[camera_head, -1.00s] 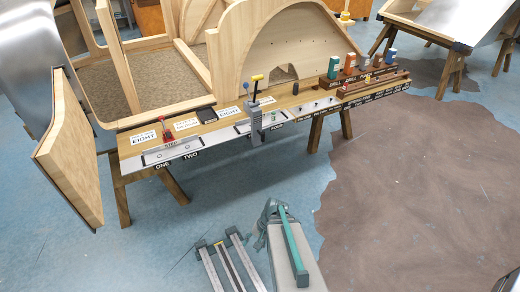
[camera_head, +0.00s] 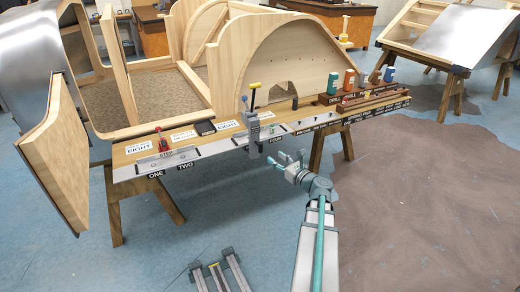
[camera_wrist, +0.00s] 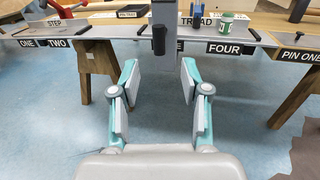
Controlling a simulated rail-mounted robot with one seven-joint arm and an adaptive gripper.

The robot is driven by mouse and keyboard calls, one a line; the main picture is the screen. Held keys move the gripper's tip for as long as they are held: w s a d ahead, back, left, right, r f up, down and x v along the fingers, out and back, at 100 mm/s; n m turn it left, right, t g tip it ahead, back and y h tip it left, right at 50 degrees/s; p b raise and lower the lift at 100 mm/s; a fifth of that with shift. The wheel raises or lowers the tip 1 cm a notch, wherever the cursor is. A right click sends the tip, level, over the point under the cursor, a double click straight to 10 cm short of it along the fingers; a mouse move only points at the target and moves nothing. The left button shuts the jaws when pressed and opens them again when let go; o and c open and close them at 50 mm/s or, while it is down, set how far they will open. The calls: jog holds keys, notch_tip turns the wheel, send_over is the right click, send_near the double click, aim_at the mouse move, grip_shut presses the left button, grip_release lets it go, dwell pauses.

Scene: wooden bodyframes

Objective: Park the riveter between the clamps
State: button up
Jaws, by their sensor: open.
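A grey upright tool (camera_head: 255,138), with a yellow-topped lever (camera_head: 255,86) and a blue handle part (camera_head: 244,101), stands at the bench's front edge near label FOUR. I cannot tell for sure whether it is the riveter or a clamp. In the wrist view its grey body (camera_wrist: 165,25) with a black knob (camera_wrist: 159,40) is straight ahead. A red-handled tool (camera_head: 163,142), perhaps a clamp, stands farther left by STEP. My gripper (camera_head: 288,158) is open and empty, just in front of and below the bench edge; its spread fingers (camera_wrist: 160,82) are short of the grey tool.
The long bench (camera_head: 188,152) carries a metal strip with labelled places. A small green cylinder (camera_wrist: 226,22) stands right of the grey tool. Bottles stand on a wooden rack (camera_head: 375,98) at the right. A wooden panel (camera_head: 55,155) hangs at the left.

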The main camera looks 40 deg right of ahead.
aim_at(262, 148)
jog(key=w, duration=1)
jog(key=shift+w, duration=0.25)
grip_shut()
